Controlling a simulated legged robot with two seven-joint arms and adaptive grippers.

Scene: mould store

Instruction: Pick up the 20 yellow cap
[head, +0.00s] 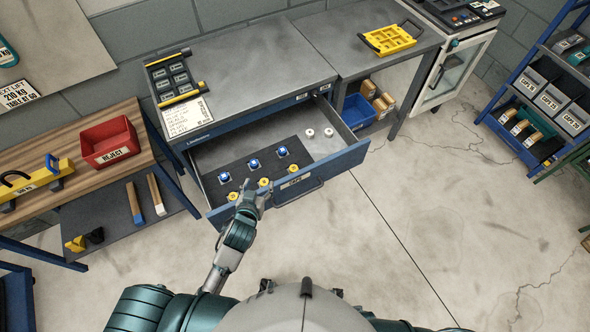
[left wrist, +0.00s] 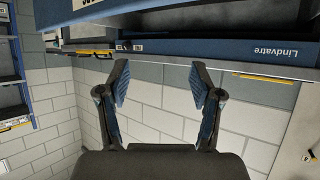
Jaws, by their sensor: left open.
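Three yellow caps stand in a row near the front of the open drawer (head: 342,156): a left one (head: 233,196), a middle one (head: 264,182) and a right one (head: 293,168). Their markings are too small to read, so I cannot tell which is the 20. My left gripper (head: 256,194) is open at the drawer's front edge, close to the middle and left yellow caps, with no cap seen between its fingers. In the left wrist view its open fingers (left wrist: 160,78) have only wall and a blue cabinet edge beyond them. My right gripper is out of view.
Blue caps (head: 253,164) stand in a row behind the yellow ones, and two white caps (head: 309,133) stand further right. The drawer's front panel (head: 300,187) rises beside my gripper. A red reject bin (head: 110,141) is on the left bench. The floor at right is clear.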

